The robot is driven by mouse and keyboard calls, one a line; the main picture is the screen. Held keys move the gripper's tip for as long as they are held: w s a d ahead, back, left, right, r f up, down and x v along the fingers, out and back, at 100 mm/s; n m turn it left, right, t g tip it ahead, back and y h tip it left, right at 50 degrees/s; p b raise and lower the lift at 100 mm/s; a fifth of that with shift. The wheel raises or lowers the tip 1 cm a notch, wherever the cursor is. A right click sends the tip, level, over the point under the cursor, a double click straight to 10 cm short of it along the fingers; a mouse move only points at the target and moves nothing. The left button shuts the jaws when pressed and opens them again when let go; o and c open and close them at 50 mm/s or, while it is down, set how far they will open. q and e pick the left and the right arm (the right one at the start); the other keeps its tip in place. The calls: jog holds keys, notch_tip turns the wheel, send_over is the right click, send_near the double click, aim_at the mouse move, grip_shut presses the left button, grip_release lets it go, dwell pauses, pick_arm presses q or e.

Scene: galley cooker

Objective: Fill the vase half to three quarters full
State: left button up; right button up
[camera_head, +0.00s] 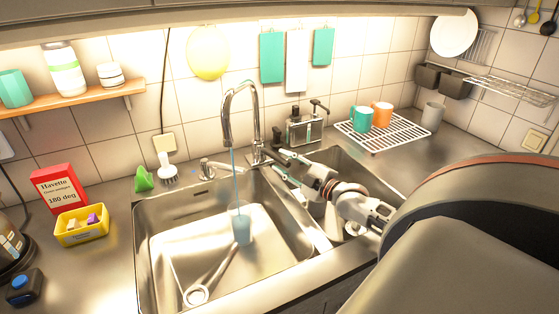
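The vase (241,230), a small pale blue see-through vessel, stands upright in the left sink basin (185,245). A thin blue stream of water runs from the tall curved tap (228,115) down into it. The lower part of the vase looks bluer than its rim, but the exact water level is hard to read. My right gripper (284,163) reaches in from the right, over the divider, with its tips close to the tap's base and lever. The fingers are small and dark there, so I cannot tell whether they touch the lever. My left gripper is out of view.
A long metal utensil (212,273) lies in the left basin. A drying rack (384,134) with a teal mug (361,119) and an orange mug (382,114) is at back right. A yellow box (82,227) sits left.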

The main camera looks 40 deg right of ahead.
aim_at(273, 157)
jog(key=shift+w, duration=1.05)
jog(key=shift+c, duration=0.3)
grip_shut()
jog(key=shift+w, duration=0.1)
